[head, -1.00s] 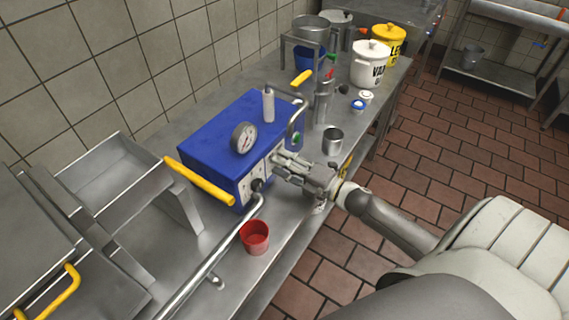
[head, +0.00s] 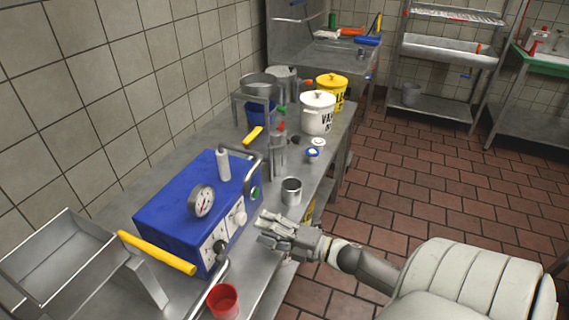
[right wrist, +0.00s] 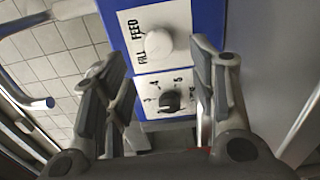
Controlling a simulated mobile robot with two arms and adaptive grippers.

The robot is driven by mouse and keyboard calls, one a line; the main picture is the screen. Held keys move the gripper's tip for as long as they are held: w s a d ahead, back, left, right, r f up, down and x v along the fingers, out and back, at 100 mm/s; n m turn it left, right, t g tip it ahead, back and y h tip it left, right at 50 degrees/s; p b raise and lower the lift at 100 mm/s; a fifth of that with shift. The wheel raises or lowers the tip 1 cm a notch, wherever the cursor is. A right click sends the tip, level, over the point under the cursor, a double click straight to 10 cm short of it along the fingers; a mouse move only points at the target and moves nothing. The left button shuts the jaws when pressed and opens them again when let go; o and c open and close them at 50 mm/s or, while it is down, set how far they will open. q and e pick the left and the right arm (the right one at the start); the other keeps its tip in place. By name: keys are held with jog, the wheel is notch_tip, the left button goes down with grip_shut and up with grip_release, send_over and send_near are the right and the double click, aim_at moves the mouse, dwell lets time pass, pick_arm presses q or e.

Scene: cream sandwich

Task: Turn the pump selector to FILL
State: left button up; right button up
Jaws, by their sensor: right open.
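The blue pump box (head: 170,208) stands on the steel table with its control panel facing my right arm. Its white selector knob (head: 238,216) sits on a white plate. In the right wrist view the selector (right wrist: 158,44) shows beside the words FILL and FEED; I cannot tell which one it points to. A dark knob (right wrist: 170,100) on a numbered dial sits below it. My right gripper (head: 264,230) is open and empty, in front of the panel and apart from the selector. In the right wrist view its fingers (right wrist: 160,66) flank the selector's line. My left gripper is out of view.
A red cup (head: 223,301) stands near the table's front edge, and a steel cup (head: 291,191) stands right of the box. A yellow-handled lever (head: 157,253) crosses in front of the box. White (head: 318,113) and yellow (head: 332,91) canisters stand farther back.

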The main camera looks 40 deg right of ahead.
jog(key=v, duration=0.5)
jog(key=shift+s+d, duration=0.15)
jog(key=shift+s, duration=0.15)
